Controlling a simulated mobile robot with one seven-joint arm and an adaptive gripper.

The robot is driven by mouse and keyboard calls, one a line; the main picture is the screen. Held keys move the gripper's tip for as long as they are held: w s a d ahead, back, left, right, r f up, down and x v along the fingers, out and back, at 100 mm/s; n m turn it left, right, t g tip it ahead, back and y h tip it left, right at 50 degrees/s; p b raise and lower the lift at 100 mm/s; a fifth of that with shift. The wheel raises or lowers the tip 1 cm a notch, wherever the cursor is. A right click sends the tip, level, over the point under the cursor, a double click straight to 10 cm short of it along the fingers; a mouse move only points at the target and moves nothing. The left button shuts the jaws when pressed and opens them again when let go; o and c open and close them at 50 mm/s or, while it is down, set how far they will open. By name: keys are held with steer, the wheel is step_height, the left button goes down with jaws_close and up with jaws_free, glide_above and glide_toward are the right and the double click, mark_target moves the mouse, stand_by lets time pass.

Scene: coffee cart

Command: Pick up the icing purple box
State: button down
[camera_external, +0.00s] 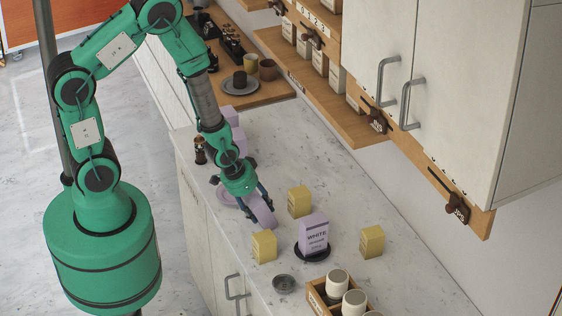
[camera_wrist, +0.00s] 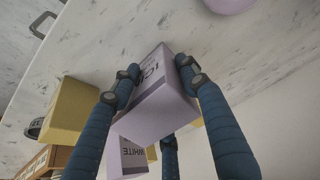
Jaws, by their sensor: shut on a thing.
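The icing box (camera_external: 262,213) is light purple and tilted, at the front edge of the counter in the external view. In the wrist view the purple box (camera_wrist: 158,112) shows a partly hidden label that begins "ICI". My gripper (camera_external: 255,204) is closed around this box, with its dark blue fingers (camera_wrist: 155,85) on either side of it and another finger below. I cannot tell whether the box touches the counter. A second purple box (camera_external: 313,229), labelled "WHITE", stands upright on a dark round base.
Yellow boxes (camera_external: 299,201), (camera_external: 264,246) and (camera_external: 371,241) stand around the white-labelled box. A purple plate (camera_external: 226,196) lies beside my gripper. More purple boxes (camera_external: 238,140) stand behind it. A wooden crate of cups (camera_external: 318,299) is at the front. Wall cabinets (camera_external: 450,90) overhang the right.

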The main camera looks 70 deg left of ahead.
mark_target(254, 195)
steer(key=shift+r, duration=0.1)
steer(key=shift+r, duration=0.8)
steer(key=shift+v, duration=0.95)
steer(key=s+r, duration=0.1)
steer(key=s, duration=1.4)
steer(key=shift+r+b, duration=0.2)
steer(key=shift+b, duration=0.25)
